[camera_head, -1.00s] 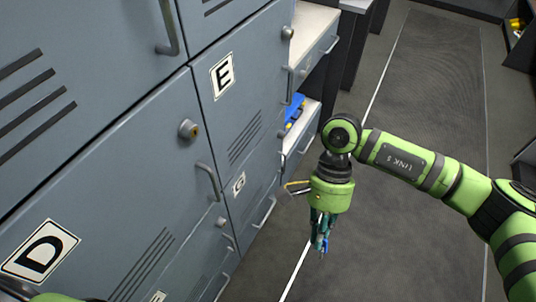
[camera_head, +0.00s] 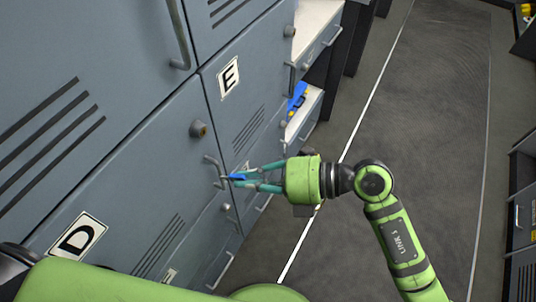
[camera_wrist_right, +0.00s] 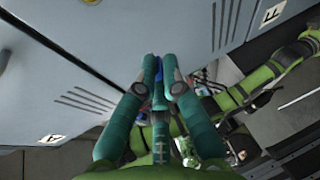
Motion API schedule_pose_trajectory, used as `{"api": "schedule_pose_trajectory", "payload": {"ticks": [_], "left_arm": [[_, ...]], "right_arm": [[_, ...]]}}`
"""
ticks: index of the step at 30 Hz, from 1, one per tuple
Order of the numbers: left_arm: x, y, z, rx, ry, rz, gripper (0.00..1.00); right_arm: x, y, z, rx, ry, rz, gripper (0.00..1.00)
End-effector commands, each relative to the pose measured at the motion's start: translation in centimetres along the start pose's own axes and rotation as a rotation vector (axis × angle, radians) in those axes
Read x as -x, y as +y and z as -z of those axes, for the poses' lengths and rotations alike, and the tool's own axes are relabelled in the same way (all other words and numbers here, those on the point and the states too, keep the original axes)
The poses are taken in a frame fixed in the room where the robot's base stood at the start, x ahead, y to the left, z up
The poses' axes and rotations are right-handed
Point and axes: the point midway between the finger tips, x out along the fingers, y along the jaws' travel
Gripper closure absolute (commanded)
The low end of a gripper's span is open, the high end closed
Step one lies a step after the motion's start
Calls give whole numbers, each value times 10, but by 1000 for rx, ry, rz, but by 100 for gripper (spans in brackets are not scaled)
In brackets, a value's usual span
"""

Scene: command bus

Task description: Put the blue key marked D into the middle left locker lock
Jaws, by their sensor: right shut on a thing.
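The blue key (camera_head: 237,177) is between the fingertips of my right gripper (camera_head: 236,180), which is shut on it. The key points left in the head view, close in front of the locker handle (camera_head: 213,170). In the right wrist view a little blue of the key (camera_wrist_right: 158,70) shows between the teal fingers (camera_wrist_right: 158,85). Its marking cannot be read. The locker door marked D (camera_head: 78,237) has a round lock (camera_head: 199,129) at its upper right corner, up and left of the gripper and apart from the key. My left gripper is out of view.
The E locker (camera_head: 229,78) is right of the D door. Vertical handles stick out from the doors. The floor (camera_head: 420,110) to the right is clear. My left arm crosses the lower left.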

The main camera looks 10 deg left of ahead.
Motion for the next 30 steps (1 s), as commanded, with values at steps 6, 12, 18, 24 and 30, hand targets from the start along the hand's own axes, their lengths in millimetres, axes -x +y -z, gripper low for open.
{"api": "schedule_pose_trajectory", "payload": {"ticks": [6, 12, 18, 24, 30], "left_arm": [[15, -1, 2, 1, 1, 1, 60], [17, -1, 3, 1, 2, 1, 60], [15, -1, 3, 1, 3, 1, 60], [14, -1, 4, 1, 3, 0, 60], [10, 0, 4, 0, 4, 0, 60]], "right_arm": [[23, 9, -20, -125, -267, -82, 100], [33, 8, -28, -154, -361, -113, 100], [26, 8, -32, -155, -366, -116, 100], [12, 12, -38, -154, -364, -117, 100], [-3, 14, -44, -154, -364, -116, 100]]}}
